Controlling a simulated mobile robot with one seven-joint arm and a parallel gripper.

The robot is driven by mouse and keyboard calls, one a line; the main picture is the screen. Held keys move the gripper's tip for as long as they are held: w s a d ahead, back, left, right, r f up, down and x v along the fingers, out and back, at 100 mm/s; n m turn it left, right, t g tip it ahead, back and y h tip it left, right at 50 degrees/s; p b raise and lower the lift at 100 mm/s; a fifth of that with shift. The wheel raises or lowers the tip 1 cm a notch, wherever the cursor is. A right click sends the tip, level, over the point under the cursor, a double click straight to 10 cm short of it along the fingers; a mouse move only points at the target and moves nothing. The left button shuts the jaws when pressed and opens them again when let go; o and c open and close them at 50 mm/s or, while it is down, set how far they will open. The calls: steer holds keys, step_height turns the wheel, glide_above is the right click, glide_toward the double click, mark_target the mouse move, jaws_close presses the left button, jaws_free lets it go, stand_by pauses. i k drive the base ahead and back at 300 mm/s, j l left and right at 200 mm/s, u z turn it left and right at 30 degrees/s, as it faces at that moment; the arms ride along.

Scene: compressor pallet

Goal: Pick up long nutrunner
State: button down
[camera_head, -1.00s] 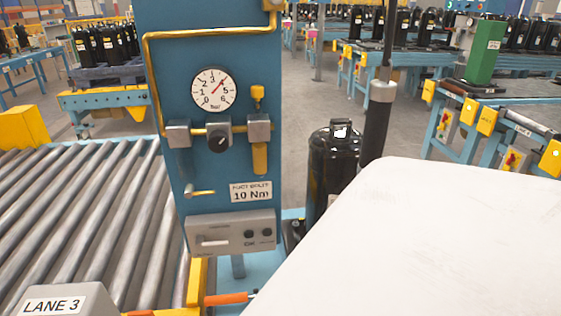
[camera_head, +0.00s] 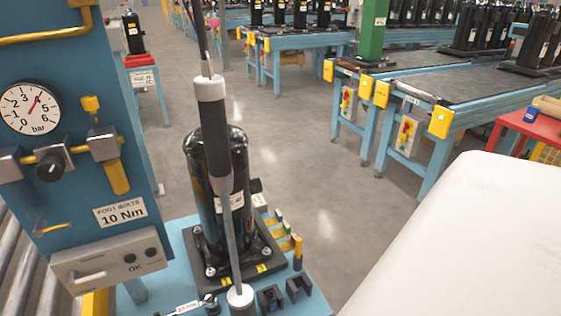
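A long nutrunner (camera_head: 212,130) hangs upright in the middle of the head view, with a white collar at its top, a dark grey body and a long thin shaft. Its lower end meets a light round socket (camera_head: 240,297) near the bottom of the picture. It stands in front of a black compressor (camera_head: 232,205), hiding part of it. A large white rounded surface, likely my own arm, fills the lower right. My gripper is not in view.
A blue panel (camera_head: 75,120) with a gauge and a "10 Nm" label stands at the left. The compressor sits on a blue bench (camera_head: 180,245) with small holders and yellow-marked parts. Conveyor tables (camera_head: 440,90) stand behind at right. Grey floor (camera_head: 300,150) is clear between.

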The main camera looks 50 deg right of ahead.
mark_target(209, 88)
steer(key=l+z, duration=0.1)
steer(key=z, duration=0.25)
steer(key=k+l+z, duration=0.1)
steer(key=z, duration=0.3)
steer(key=k+l+u, duration=0.1)
steer(key=l+u, duration=0.3)
steer(key=k+l+u, duration=0.15)
steer(key=l+u, duration=0.2)
steer(key=k+l+u, duration=0.2)
steer(key=u, duration=0.2)
steer(key=l, duration=0.1)
